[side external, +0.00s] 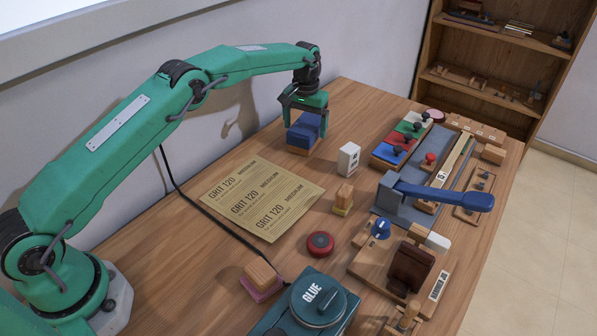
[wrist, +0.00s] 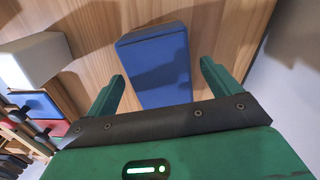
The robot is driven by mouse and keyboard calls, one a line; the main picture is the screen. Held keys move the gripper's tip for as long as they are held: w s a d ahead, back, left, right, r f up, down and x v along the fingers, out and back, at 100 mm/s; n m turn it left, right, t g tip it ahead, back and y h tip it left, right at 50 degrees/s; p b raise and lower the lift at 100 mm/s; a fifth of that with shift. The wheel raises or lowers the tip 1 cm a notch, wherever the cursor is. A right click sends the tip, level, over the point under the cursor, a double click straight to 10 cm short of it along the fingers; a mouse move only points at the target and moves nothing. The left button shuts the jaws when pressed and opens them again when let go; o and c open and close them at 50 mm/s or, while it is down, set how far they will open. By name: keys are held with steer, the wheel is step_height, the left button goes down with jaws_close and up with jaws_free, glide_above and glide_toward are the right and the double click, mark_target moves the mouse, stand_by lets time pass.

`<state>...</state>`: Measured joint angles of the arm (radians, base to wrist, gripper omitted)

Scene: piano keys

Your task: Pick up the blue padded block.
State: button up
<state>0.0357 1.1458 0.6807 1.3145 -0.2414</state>
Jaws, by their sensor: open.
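The blue padded block (side external: 301,134) sits on the wooden table near the back, below my gripper (side external: 304,112). In the side view it has a blue upper part and a wooden lower part. In the wrist view the blue block (wrist: 154,65) lies ahead of and between the two green fingers of my gripper (wrist: 164,84). The fingers are apart, and wood shows on either side of the block between them. The block's near end is hidden by the gripper body in the wrist view.
A white block (side external: 348,159) stands right of the blue block. A sandpaper sheet (side external: 262,199) lies in front. Colored panels with black knobs (side external: 400,140) and a blue-handled tool (side external: 440,195) are farther right.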

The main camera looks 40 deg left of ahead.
steer(key=shift+f, duration=1.95)
steer(key=shift+c, duration=0.4)
steer(key=shift+r, duration=0.1)
steer(key=c, duration=1.3)
steer(key=shift+r, duration=0.1)
steer(key=shift+r, duration=1.85)
steer(key=s+d+r, duration=0.6)
steer(key=d+r, duration=0.1)
steer(key=d, duration=0.3)
steer(key=shift+s, duration=0.15)
